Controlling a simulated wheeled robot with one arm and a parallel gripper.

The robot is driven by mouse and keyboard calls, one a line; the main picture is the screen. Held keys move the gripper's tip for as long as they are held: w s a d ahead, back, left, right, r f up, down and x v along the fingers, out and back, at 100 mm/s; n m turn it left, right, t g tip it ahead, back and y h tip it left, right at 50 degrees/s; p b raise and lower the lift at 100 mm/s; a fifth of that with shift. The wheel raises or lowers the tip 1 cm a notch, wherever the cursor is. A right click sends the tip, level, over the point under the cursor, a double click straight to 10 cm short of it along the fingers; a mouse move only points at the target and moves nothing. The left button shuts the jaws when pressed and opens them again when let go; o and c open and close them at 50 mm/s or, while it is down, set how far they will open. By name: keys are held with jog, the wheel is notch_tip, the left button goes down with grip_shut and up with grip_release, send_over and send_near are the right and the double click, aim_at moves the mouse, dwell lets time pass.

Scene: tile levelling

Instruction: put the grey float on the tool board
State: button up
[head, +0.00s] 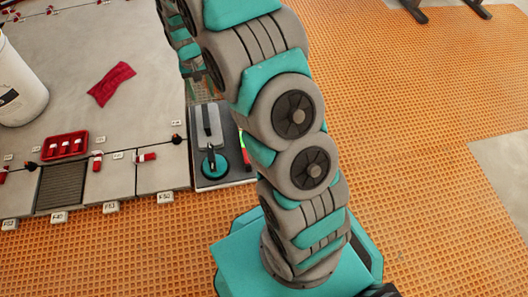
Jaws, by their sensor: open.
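The grey float (207,126), a flat pale plate with a dark upright handle, appears to lie flat on the far part of the dark tool board (200,183). A round teal suction cup with a black handle (214,165) sits on the near part of the board. My arm rises in front and covers the board's right side. The end of my arm folds down at the left, with my gripper (197,74) small and partly hidden just beyond the float. It appears open and apart from the float; its fingertips are not clear.
Grey tiles with labels spread left of the board. A red tray (64,146), a crumpled red cloth (111,84), a dark grate (62,186) and a white bucket (18,88) are there. A green-and-red item (244,150) lies at the board's right. Orange matting is clear at right.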

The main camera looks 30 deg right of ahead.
jog(key=s+r+n, duration=0.2)
jog(key=s+r, duration=1.2)
jog(key=s, duration=0.4)
jog(key=s+r, duration=0.2)
jog(key=s, duration=0.8)
jog(key=s+r+n+g, duration=0.1)
jog(key=s, duration=1)
jog(key=shift+s+d+r+g, duration=0.25)
jog(key=shift+d+r+g, duration=0.1)
jog(key=shift+d, duration=0.1)
jog(key=shift+a, duration=0.1)
